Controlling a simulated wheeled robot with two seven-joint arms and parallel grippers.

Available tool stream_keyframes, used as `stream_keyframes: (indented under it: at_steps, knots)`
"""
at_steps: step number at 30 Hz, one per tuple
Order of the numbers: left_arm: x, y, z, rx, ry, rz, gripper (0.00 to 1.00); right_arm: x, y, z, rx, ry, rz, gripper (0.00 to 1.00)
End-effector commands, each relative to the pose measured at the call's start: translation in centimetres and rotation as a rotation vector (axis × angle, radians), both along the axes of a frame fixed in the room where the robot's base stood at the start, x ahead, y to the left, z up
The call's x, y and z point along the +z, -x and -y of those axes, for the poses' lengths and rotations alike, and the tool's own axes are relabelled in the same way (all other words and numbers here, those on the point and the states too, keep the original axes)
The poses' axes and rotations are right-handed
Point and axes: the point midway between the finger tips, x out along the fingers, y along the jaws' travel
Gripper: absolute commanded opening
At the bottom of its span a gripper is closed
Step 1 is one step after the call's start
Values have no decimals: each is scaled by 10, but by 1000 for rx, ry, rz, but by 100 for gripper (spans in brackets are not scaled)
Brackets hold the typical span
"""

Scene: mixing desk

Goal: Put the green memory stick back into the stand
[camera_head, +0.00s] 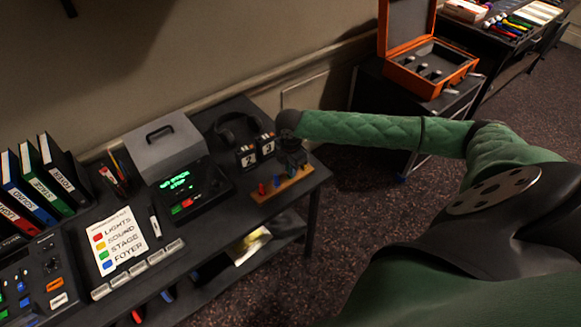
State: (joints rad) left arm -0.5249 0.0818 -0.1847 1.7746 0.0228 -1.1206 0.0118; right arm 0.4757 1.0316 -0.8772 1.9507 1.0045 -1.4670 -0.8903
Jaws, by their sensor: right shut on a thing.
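The stand (292,188) is a small light-brown wooden block at the right front corner of the desk. A red stick (262,188) stands up at its left end, with a blue one (277,181) next to it. My right gripper (293,167) points down just above the right part of the stand. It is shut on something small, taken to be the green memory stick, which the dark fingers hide. Whether that stick touches the stand cannot be told. My left gripper is not in view.
Black blocks with number labels (247,156) and headphones (236,130) sit close behind the stand. A device with a green display (181,183) stands to the left, near a colour-label sheet (119,240). An open orange case (431,70) is at the back right.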

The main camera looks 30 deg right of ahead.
Motion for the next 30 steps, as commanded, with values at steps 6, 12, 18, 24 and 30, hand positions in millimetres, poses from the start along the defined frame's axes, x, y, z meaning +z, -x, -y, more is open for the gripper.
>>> stream_keyframes:
  at_steps: [6, 12, 18, 24, 30]
  knots:
    - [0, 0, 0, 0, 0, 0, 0, -3, 0, 0, 0, 0, 0, 0]
    - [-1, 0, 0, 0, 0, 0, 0, -5, 0, 0, 0, 0, 0, 17]
    - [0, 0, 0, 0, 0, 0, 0, -5, 0, 0, 0, 0, 0, 41]
    - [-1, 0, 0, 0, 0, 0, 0, -4, 0, 0, 0, 0, 0, 41]
    - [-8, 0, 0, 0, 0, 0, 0, 10, 0, 0, 1, 0, 1, 41]
